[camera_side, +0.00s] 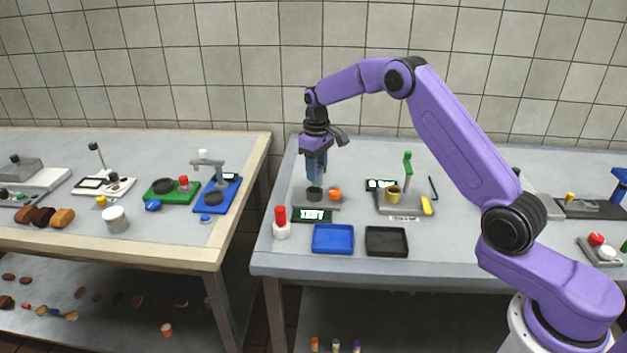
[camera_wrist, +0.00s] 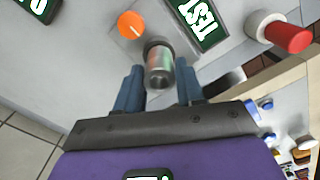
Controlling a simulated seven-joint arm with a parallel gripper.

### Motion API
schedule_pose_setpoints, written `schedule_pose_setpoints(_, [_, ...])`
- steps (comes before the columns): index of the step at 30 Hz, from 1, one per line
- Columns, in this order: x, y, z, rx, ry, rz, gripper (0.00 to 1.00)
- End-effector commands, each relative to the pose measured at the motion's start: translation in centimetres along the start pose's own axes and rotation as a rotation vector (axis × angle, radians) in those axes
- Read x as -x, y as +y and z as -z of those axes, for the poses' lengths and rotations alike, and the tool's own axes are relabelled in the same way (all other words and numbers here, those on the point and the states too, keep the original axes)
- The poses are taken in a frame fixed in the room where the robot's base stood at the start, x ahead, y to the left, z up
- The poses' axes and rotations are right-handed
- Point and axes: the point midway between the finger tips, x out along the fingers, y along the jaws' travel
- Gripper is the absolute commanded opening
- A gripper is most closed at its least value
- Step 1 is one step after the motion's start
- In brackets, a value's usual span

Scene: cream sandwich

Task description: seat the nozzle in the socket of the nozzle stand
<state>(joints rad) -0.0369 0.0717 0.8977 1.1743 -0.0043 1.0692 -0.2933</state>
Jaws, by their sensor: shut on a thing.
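My gripper (camera_side: 315,176) points down above the left part of the right-hand table. In the wrist view its two blue fingers (camera_wrist: 160,88) stand either side of a short metallic cylinder, the nozzle (camera_wrist: 160,70), and are shut on it. The nozzle's far end meets or lines up with a dark round socket (camera_wrist: 157,44) of the nozzle stand; I cannot tell whether it is inside. In the side view the dark socket (camera_side: 314,194) is directly below the fingers, beside an orange knob (camera_side: 335,193) and behind a TEST display (camera_side: 312,215). The nozzle itself is hard to make out there.
A red-topped white piece (camera_side: 281,224) stands left of the display. A blue tray (camera_side: 333,239) and a black tray (camera_side: 386,241) lie in front. A grey stand with a gold cup (camera_side: 393,194) and green-topped post is to the right. Another table (camera_side: 135,240) is at the left.

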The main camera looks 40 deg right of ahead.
Motion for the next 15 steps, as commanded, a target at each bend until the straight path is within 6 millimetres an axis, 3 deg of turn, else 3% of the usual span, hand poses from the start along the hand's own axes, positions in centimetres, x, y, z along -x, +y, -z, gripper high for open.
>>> schedule_pose_setpoints(10, [-1.6,0.4,1.2,0.0,0.0,0.0,0.05])
schedule_pose_setpoints(15, [-3.9,0.3,1.2,0.0,-0.002,0.001,0.05])
